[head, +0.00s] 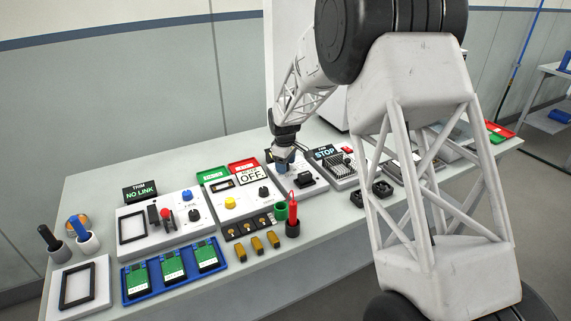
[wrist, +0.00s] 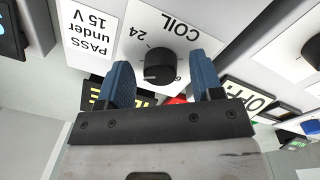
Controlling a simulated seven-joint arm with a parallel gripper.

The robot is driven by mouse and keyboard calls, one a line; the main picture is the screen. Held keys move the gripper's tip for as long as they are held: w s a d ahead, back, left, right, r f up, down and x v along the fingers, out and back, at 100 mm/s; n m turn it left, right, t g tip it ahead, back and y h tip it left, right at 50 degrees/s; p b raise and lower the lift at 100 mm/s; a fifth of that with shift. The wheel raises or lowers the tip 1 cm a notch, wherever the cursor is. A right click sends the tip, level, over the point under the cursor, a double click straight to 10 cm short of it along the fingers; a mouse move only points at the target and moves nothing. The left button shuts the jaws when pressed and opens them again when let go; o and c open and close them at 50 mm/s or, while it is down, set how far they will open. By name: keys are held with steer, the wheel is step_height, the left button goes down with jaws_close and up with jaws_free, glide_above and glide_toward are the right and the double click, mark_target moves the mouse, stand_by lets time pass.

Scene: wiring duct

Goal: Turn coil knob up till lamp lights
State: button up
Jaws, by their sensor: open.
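The black coil knob (wrist: 160,66) sits on a white panel face (wrist: 205,22) marked COIL, with 24 on its dial, in the wrist view. My gripper (wrist: 163,75) is open, with one blue finger on each side of the knob and visible gaps to it. I cannot tell how deep the fingertips reach around it. In the head view my gripper (head: 284,163) is over the back left of a white unit (head: 313,187), and the knob is hidden there. I cannot make out a lit lamp; my gripper covers part of the panel.
A black block (head: 305,180) stands on the same unit, close to my gripper. An OFF sign (head: 252,175) is to the left and a STOP display (head: 324,153) to the right. A PASS under 15 V label (wrist: 92,30) is beside the dial. A red probe (head: 293,208) stands in front.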

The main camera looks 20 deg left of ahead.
steer(key=c, duration=0.9)
steer(key=shift+m, duration=3.2)
steer(key=o, duration=0.9)
